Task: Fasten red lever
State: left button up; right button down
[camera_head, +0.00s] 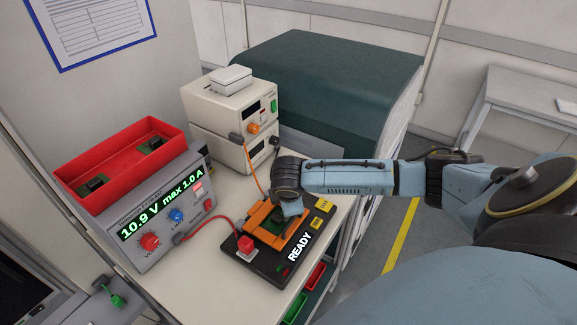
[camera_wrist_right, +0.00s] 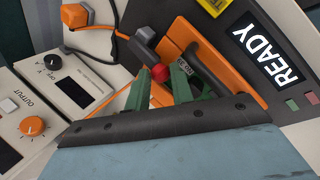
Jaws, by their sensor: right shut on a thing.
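The test fixture (camera_head: 262,262) is a black base with an orange frame (camera_head: 262,214) and a lit READY sign, on the trolley top. The red lever shows only as a round red knob (camera_wrist_right: 160,73) in the right wrist view, beside the orange frame. My right gripper (camera_head: 290,208) reaches down over the fixture's far side. In the wrist view its green fingers (camera_wrist_right: 161,80) are shut on the red lever, at the knob. The lever's shaft and its angle are hidden. In the head view the gripper hides the knob. My left gripper is not in view.
White instruments (camera_head: 230,115) stand at the back. Red and orange cables run to the fixture. A red plug (camera_head: 246,243) sits at its near left corner.

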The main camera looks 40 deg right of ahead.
jog(key=shift+s+f, duration=0.1)
jog(key=shift+f, duration=0.05)
jog(key=c, duration=1.4)
grip_release()
jog(key=shift+o, duration=1)
